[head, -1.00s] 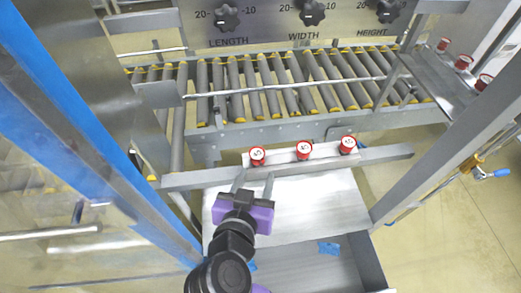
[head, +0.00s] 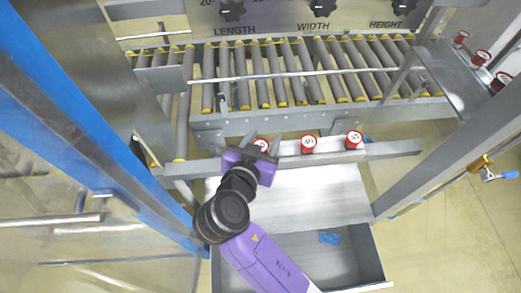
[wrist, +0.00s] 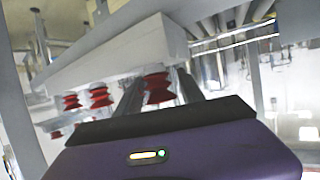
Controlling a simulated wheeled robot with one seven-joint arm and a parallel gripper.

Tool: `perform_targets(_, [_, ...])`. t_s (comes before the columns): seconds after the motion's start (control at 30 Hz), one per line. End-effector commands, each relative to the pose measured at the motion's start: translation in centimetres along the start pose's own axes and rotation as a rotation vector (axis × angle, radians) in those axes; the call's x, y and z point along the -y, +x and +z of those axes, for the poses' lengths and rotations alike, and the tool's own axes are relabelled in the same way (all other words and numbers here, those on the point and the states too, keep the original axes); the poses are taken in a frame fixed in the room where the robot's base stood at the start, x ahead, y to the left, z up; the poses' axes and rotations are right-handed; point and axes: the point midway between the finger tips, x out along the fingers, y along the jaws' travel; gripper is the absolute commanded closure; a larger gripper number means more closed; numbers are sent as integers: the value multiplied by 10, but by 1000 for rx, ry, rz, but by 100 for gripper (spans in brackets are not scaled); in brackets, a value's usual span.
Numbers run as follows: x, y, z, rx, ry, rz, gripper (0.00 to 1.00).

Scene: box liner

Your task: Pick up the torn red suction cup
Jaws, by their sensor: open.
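Three red suction cups with white labelled tops stand in a row on a pale bar: a left cup (head: 261,144), a middle cup (head: 309,143) and a right cup (head: 354,139). I cannot tell from these views which one is torn. My gripper (head: 257,138) is open at the left cup and partly hides it in the head view. In the wrist view, a ribbed red cup (wrist: 158,90) shows between the two fingers of my gripper (wrist: 160,80), with no clear grip on it. Two other red cups, one nearer (wrist: 98,96) and one farther (wrist: 72,101), show to the left.
A roller conveyor (head: 300,75) runs behind the bar. Several more red cups (head: 482,57) sit on a metal shelf (head: 450,80) at the right. A blue-edged frame stands at the left. An open drawer (head: 365,258) with a blue scrap (head: 329,237) lies in front.

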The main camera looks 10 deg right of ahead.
Motion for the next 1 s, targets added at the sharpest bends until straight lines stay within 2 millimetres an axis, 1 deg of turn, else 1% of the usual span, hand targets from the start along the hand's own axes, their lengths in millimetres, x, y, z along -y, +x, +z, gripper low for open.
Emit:
perform_targets(0.1, [0,5,0,0,1,-1,54])
perform_targets(0.27, [0,5,0,-1,1,-1,54])
perform_targets(0.3, [0,5,0,-1,1,-1,58])
perform_targets(0.37, [0,5,0,-1,1,-1,70])
perform_targets(0.5, [0,4,0,-1,1,-1,98])
perform_targets(0.53, [0,4,0,-1,1,-1,100])
perform_targets(0.83, [0,4,-2,-1,2,-1,100])
perform_targets(1.0, [0,0,-13,-2,3,0,100])
